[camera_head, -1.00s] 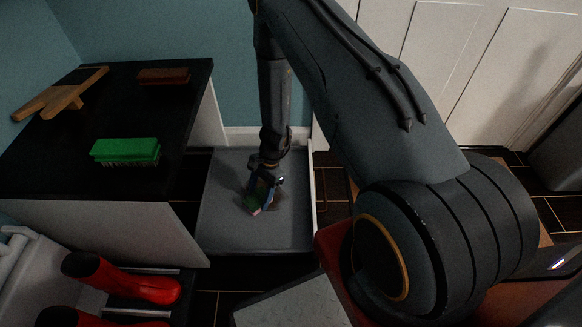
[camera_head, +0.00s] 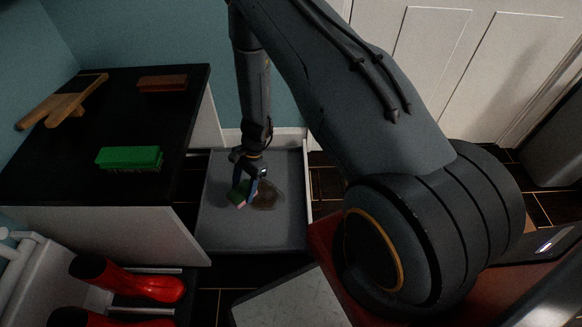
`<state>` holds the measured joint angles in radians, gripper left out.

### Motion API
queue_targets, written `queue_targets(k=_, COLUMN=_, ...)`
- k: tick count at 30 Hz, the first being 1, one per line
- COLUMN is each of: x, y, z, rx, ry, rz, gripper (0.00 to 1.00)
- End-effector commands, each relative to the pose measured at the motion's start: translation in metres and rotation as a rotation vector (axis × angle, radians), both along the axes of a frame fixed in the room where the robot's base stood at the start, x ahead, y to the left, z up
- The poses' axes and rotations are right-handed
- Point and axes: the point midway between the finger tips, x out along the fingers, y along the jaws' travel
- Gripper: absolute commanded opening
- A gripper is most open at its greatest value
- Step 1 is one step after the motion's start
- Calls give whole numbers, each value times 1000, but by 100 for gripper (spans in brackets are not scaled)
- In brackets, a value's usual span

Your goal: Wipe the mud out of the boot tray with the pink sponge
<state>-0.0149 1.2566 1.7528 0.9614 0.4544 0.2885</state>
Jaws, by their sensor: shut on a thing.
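The boot tray (camera_head: 255,235) is a shallow grey tray on the floor, beside the black-topped bench. A brown mud patch (camera_head: 266,196) shows on its bottom, right of my gripper. My gripper (camera_head: 243,188) points down into the tray and is shut on a small sponge (camera_head: 237,197).
The black bench top (camera_head: 70,165) holds a green brush (camera_head: 130,158), a reddish-brown brush (camera_head: 162,83) and a wooden boot jack (camera_head: 65,102). Red boots (camera_head: 150,287) lie at the lower left. A grey-topped box (camera_head: 290,303) stands in front of the tray.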

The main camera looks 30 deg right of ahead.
Motion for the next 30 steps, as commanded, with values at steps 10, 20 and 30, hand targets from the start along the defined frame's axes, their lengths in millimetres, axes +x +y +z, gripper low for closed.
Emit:
queue_targets(k=10, x=0, y=1, z=26, rx=-1, ry=-1, rz=2, gripper=32)
queue_targets(k=20, x=0, y=1, z=27, rx=-1, ry=-1, rz=2, gripper=32)
queue_targets(k=30, x=1, y=0, z=78, rx=0, ry=-7, rz=173, gripper=32)
